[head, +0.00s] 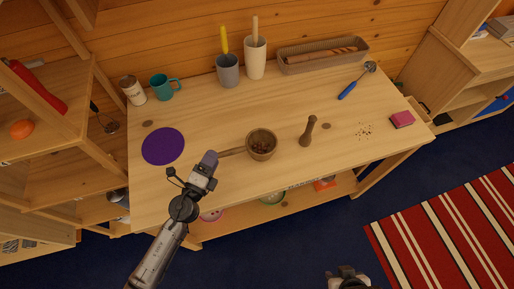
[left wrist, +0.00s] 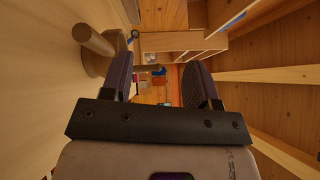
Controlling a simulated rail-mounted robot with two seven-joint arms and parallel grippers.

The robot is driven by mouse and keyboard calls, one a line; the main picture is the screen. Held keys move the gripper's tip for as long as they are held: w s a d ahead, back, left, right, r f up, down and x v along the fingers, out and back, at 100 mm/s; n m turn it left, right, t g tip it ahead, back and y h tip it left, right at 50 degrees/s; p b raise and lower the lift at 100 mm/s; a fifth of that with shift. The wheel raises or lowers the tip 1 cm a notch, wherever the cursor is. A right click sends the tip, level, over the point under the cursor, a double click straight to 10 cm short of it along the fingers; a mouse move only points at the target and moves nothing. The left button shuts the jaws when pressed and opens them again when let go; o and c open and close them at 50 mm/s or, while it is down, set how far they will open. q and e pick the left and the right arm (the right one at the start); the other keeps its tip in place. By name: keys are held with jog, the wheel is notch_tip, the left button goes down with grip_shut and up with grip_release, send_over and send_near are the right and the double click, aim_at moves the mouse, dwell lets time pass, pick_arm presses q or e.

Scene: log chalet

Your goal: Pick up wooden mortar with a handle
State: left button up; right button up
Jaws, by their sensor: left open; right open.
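The wooden mortar (head: 262,146) stands upright near the front middle of the table, with dark bits in its bowl. Its handle (head: 231,152) points left, towards my left gripper (head: 210,158). My left gripper is open and empty, close to the handle's end. In the left wrist view the gap between its fingers (left wrist: 158,88) holds nothing. The mortar's handle (left wrist: 90,39) and bowl (left wrist: 98,64) show beyond the left-hand finger, outside the gap, on the table side. My right gripper (head: 346,277) is open at the bottom edge, away from the table.
A wooden pestle (head: 308,131) stands right of the mortar. A purple round mat (head: 163,146) lies to the left. A teal mug (head: 163,87), grey cup (head: 228,71), cream vase (head: 255,57) and basket (head: 323,56) line the back. A pink block (head: 402,119) lies right.

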aim_at(227, 153)
pick_arm(q)
notch_tip(227, 153, down, 8)
jog(key=b, duration=0.6)
jog(key=shift+d, duration=0.15)
jog(key=shift+f, duration=0.2)
jog(key=x, duration=0.2)
jog(key=shift+w+d+r, duration=0.15)
jog(key=shift+w+r, duration=0.05)
jog(key=shift+r, duration=0.05)
jog(key=shift+w+d, duration=0.1)
jog(key=shift+w, duration=0.2)
jog(key=shift+x, duration=2.2)
